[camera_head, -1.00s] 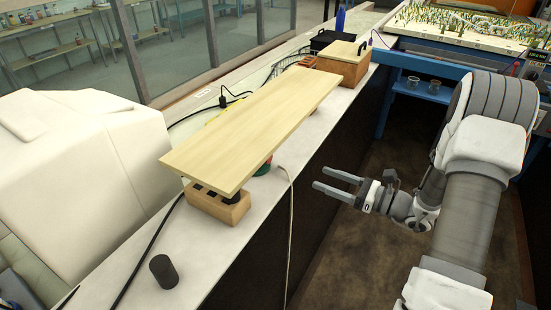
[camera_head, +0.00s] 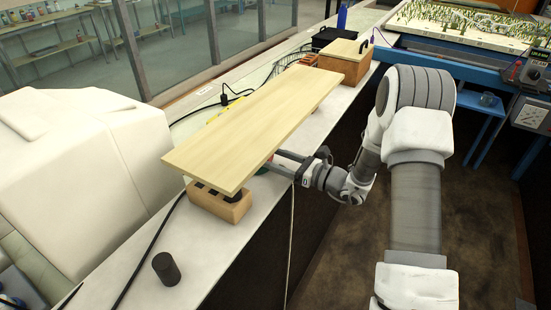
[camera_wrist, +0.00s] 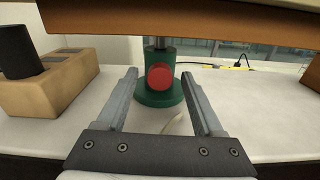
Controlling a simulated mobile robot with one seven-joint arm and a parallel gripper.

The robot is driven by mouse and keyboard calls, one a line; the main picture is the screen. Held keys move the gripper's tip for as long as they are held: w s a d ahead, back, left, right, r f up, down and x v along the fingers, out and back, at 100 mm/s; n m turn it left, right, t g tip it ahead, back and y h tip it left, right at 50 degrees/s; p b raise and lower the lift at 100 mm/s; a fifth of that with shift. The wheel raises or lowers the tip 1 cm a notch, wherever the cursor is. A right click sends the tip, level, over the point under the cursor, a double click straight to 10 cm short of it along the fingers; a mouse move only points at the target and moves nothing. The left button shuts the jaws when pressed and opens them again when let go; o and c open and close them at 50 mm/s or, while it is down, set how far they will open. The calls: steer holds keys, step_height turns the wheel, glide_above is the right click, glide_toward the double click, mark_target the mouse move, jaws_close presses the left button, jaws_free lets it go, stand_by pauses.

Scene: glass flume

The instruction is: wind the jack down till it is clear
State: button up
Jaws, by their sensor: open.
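The jack (camera_wrist: 160,88) stands under the wooden board (camera_head: 255,125). In the wrist view it has a green body and base, a red round knob (camera_wrist: 160,77) facing me, and a grey metal post (camera_wrist: 160,43) rising toward the board. Whether the post touches the board I cannot tell. My gripper (camera_wrist: 165,80) is open, its two fingers pointing at the jack with the knob seen between them; no contact shows. In the head view my gripper (camera_head: 275,160) reaches in under the board's right edge, and the board hides most of the jack.
A dark cylinder (camera_head: 166,269) stands on the white bench. A wooden box (camera_head: 345,62) is at the far end. Cables cross the bench.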

jaws_close()
stand_by(0.3)
steer(key=shift+f+n+b, duration=0.15)
steer(key=shift+n+b, duration=0.25)
steer(key=shift+b, duration=0.15)
